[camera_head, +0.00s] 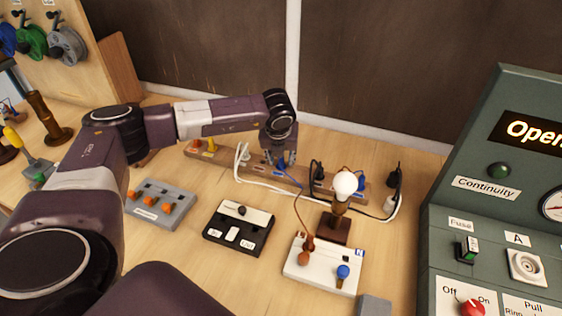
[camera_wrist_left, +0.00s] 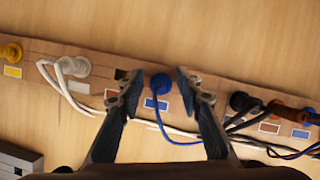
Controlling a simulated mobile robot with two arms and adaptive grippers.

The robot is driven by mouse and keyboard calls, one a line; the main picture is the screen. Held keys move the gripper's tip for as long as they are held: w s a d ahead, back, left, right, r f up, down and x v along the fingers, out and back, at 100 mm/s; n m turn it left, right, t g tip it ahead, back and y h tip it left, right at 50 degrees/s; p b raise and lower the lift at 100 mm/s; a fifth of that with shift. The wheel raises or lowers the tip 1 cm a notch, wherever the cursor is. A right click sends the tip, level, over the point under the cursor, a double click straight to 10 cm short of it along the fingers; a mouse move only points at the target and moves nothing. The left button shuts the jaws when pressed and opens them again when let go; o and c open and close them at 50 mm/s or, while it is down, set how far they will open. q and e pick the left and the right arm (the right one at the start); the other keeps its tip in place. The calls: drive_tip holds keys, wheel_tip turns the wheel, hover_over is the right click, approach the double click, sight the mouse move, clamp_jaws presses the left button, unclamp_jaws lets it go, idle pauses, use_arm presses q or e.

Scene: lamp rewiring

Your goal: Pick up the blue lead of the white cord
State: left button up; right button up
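The blue lead (camera_wrist_left: 161,83) has a round blue end standing on the wooden rail (camera_wrist_left: 220,88), above a blue label. Its blue wire curls down and right in the left wrist view; it also shows in the head view (camera_head: 282,163), just under the gripper. The white cord (camera_head: 262,184) runs along the rail's front and shows in the left wrist view (camera_wrist_left: 90,108). My left gripper (camera_wrist_left: 160,84) is open, one finger on each side of the blue end, with gaps visible. It points down over the rail in the head view (camera_head: 280,160). My right gripper is out of view.
A lamp with a bulb (camera_head: 345,186) stands right of the gripper. A white terminal board (camera_head: 322,266), black switch box (camera_head: 239,228) and grey block (camera_head: 160,204) lie in front. Dark plugs (camera_wrist_left: 244,102) crowd the rail's right side. A green test panel (camera_head: 485,190) stands far right.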

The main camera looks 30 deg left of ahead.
use_arm(q)
clamp_jaws()
drive_tip(key=shift+r, duration=0.1)
